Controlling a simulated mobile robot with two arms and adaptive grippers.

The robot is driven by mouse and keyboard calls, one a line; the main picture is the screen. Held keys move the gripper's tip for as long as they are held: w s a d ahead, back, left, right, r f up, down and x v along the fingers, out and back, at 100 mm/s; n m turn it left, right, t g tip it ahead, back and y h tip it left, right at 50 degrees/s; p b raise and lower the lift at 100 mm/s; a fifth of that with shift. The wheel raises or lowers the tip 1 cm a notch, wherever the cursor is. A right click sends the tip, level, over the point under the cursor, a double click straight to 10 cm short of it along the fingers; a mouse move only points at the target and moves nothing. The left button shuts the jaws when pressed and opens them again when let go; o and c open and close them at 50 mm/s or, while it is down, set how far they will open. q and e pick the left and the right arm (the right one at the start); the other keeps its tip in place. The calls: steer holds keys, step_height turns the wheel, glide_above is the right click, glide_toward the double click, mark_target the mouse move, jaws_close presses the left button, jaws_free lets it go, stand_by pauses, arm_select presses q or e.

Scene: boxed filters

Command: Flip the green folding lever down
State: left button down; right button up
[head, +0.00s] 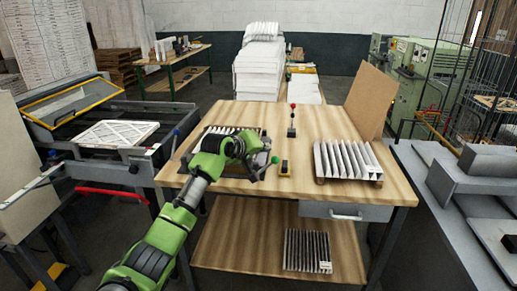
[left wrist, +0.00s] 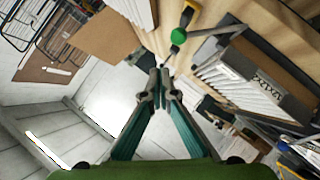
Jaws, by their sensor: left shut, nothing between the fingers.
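The green ball knob (head: 275,160) of the folding lever is on the wooden workbench (head: 300,195), just right of my left gripper (head: 257,172). In the left wrist view the green knob (left wrist: 178,36) sits at the end of a grey bar (left wrist: 208,31) that runs right toward an open box (left wrist: 265,80). My left gripper (left wrist: 160,78) is shut and empty, with its fingertips apart from the knob in that view. In the head view the gripper and arm hide part of the lever and the box (head: 208,131). My right gripper is not in view.
A red-knobbed lever (head: 292,120) stands at the bench's back middle. Pleated filters (head: 345,160) stand at the bench's right. The bench's front middle is clear.

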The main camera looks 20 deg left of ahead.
arm_select(q)
steer(key=v, duration=0.1)
steer(key=b+v, duration=0.1)
steer(key=v, duration=0.3)
steer(key=shift+d+r, duration=0.2)
steer(key=shift+d, duration=0.15)
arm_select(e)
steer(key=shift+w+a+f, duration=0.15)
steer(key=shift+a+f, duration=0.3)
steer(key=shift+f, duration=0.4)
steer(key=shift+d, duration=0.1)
